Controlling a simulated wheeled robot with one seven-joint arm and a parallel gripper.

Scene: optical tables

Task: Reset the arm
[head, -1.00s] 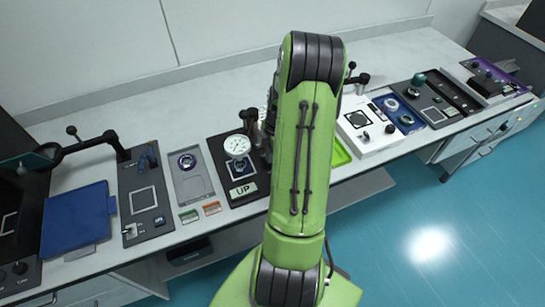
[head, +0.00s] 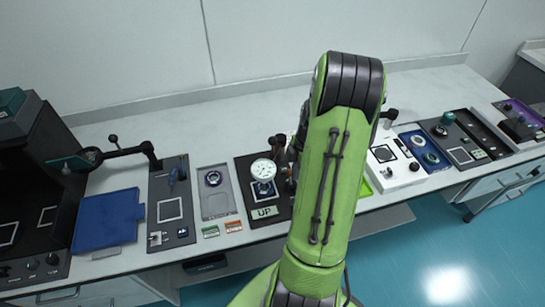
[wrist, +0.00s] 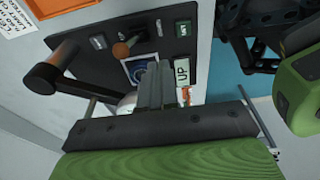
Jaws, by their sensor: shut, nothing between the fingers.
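My green arm (head: 325,190) rises in front of the bench in the head view and hides part of it. My gripper is hidden behind the arm there. In the wrist view my gripper (wrist: 155,75) shows its dark fingers together, shut with nothing between them. Beyond the fingers is a dark panel (wrist: 205,35) with an UP label (wrist: 182,75), a lever with a brown knob and a black post.
The bench holds a blue tray (head: 108,220), a dark plate (head: 171,205), a grey tray (head: 216,190), green and orange tags, a white box (head: 393,168) and a blue tray with rings (head: 425,153). A black machine (head: 30,170) stands at far left. Blue floor (head: 420,250) is open at lower right.

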